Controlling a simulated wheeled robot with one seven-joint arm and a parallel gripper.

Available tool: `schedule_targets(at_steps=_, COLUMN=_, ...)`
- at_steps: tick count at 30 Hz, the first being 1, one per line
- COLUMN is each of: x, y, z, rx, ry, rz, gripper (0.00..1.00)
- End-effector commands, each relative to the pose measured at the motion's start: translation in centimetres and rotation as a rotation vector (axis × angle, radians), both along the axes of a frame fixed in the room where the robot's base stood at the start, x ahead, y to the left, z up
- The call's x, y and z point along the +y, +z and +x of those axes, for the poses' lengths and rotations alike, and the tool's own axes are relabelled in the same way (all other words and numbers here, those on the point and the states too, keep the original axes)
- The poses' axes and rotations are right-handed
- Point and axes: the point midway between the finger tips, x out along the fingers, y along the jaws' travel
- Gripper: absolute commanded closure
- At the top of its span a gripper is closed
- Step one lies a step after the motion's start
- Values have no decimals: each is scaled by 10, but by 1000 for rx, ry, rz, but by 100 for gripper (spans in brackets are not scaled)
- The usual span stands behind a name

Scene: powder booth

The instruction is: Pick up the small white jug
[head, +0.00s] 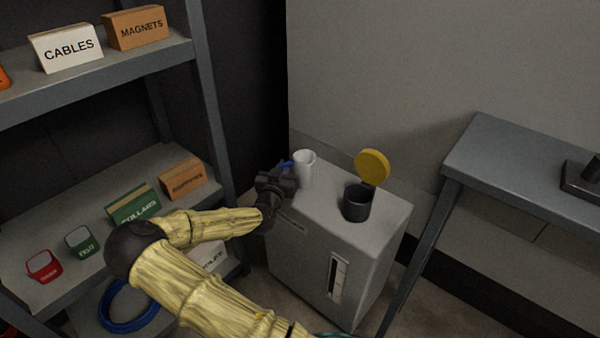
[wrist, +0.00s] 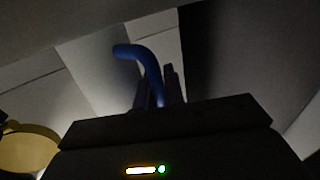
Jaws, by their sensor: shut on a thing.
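The small white jug (head: 304,168) is at the back left corner of the grey cabinet's top, upright; I cannot tell whether its base touches the top. Its blue handle (head: 287,164) is on the left side, partly hidden by my gripper (head: 284,174). My gripper comes in from the left and is shut on this handle. In the wrist view the curved blue handle (wrist: 146,62) rises from between the dark fingers (wrist: 168,88). The jug's white body is hard to make out there.
The grey cabinet (head: 330,235) also bears a dark cup (head: 357,203) with a raised yellow lid (head: 372,166), right of the jug. A shelf (head: 60,200) with labelled boxes stands left. A grey table (head: 520,160) stands right. A wall is close behind the cabinet.

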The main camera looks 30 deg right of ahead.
Motion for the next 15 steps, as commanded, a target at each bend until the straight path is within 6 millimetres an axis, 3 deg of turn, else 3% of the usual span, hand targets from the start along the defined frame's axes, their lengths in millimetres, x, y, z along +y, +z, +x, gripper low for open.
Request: schedule_targets(at_steps=15, x=0, y=10, z=0, rx=-1, ry=-1, rz=0, gripper=100)
